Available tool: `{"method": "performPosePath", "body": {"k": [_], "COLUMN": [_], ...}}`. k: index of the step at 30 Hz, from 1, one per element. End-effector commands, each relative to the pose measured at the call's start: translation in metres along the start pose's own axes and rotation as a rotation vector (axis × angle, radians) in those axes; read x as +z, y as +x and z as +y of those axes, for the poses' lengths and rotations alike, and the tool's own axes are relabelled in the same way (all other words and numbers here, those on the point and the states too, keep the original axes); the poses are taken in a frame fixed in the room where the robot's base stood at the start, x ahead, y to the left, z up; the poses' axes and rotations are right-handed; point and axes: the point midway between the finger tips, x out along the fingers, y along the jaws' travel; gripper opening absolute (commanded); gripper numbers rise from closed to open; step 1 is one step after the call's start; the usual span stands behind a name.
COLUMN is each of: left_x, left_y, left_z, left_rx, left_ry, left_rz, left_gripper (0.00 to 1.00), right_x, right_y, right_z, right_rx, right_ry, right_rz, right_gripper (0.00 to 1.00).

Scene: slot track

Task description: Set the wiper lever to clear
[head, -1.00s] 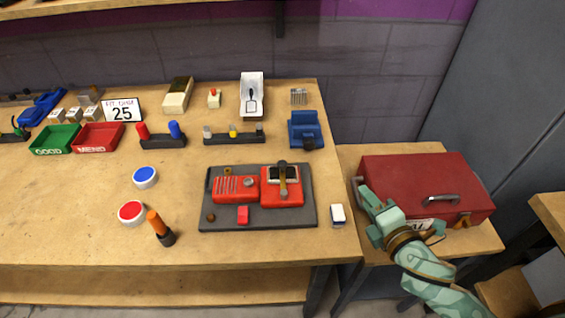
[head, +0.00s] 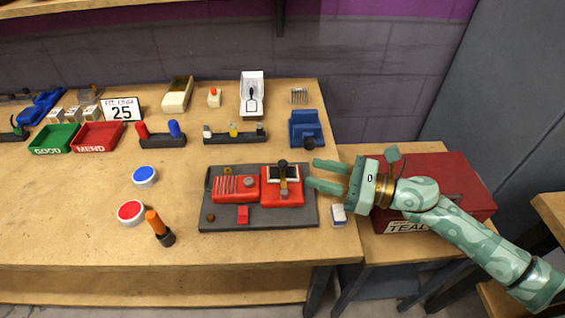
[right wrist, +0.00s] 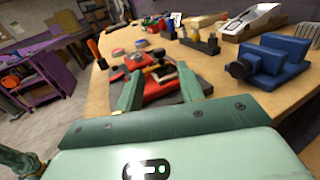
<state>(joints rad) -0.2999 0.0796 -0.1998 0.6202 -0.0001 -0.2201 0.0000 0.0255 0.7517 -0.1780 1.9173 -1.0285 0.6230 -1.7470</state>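A red device (head: 237,189) in two blocks sits on a dark grey board (head: 225,222) near the front right of the bench. A tan lever with a dark knob (head: 283,172) stands over the pale window of its right block; I take this for the wiper lever. No clear mark can be read. My right gripper (head: 312,173) is open and empty, just right of that block, with its fingers pointing left at it. In the right wrist view the red device (right wrist: 140,108) shows between and beyond the open fingers (right wrist: 159,72). My left gripper is not in view.
A white and blue block (head: 338,215) lies below my right gripper. A blue vise-like thing (head: 306,128) stands behind the board. A red toolbox (head: 450,172) is on the right, partly behind my arm. An orange-handled tool (head: 155,225) and two buttons are left.

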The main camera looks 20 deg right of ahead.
Motion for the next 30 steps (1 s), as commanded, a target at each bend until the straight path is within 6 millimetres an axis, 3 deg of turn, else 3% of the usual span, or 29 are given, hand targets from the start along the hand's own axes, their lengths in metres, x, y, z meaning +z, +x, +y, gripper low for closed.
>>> {"method": "performPosePath", "body": {"k": [3,10,15,23,27,28,30], "left_x": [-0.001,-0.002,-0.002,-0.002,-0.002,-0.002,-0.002], "left_y": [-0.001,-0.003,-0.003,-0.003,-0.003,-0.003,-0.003], "left_z": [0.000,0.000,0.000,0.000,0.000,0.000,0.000], "left_rx": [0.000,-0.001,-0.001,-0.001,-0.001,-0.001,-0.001], "left_ry": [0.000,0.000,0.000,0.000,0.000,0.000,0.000], "left_rz": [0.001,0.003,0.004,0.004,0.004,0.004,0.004], "left_gripper": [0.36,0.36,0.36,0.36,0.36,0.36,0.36], "right_x": [0.002,0.002,0.001,0.000,0.000,0.000,0.000], "right_y": [0.031,0.073,0.085,0.087,0.087,0.087,0.087], "right_z": [0.000,0.000,0.000,0.000,0.000,0.000,0.000], "right_rx": [0.000,-0.001,-0.002,-0.002,-0.002,-0.002,-0.002], "right_ry": [-0.003,0.000,0.000,0.001,0.001,0.001,0.001], "right_rz": [-0.004,-0.002,-0.001,0.000,0.000,0.000,0.000], "right_gripper": [0.38,0.38,0.38,0.38,0.05,0.00,0.00]}}
